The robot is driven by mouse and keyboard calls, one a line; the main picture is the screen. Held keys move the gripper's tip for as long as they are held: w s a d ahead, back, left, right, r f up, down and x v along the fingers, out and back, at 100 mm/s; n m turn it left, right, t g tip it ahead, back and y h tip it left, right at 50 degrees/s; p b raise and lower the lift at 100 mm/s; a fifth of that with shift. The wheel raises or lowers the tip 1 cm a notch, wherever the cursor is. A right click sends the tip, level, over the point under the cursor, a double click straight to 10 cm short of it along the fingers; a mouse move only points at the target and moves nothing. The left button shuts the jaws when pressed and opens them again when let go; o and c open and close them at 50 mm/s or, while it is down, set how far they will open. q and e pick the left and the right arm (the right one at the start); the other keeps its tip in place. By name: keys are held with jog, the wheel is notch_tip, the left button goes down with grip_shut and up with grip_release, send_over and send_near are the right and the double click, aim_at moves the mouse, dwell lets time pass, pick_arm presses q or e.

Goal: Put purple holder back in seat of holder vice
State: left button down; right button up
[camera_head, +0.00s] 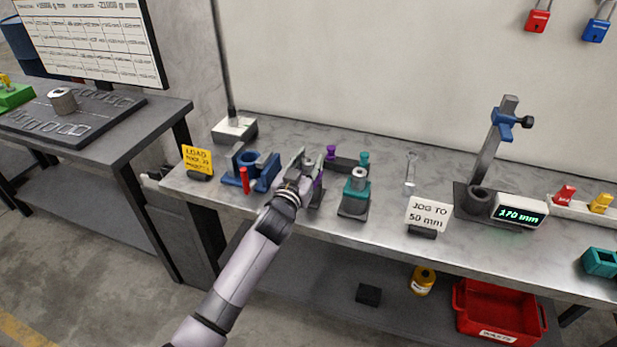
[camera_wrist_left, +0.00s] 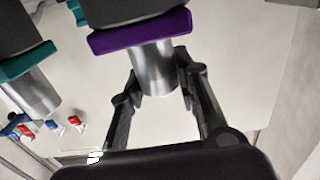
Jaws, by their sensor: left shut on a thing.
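The purple holder (camera_head: 318,184) is mostly hidden behind my left gripper (camera_head: 307,162) in the head view. In the left wrist view its purple flange (camera_wrist_left: 140,33) shows with a bare metal cylinder on it. My left gripper (camera_wrist_left: 160,78) is shut on this holder, with its fingers on either side of the metal cylinder. A dark block lies against the flange's other side; whether the holder is seated in it I cannot tell. A blue vice-like fixture (camera_head: 250,168) with a red handle (camera_head: 244,180) stands just left of the gripper. My right gripper is not in view.
A teal holder (camera_head: 357,186) in a dark stand is close on the right. A dark bar with purple and teal knobs (camera_head: 347,164) is behind. A yellow sign (camera_head: 197,160) stands left, a white sign (camera_head: 428,214) right. The bench's front edge is near.

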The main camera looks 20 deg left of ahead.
pick_arm(q)
jog(key=shift+r, duration=0.15)
jog(key=shift+r, duration=0.1)
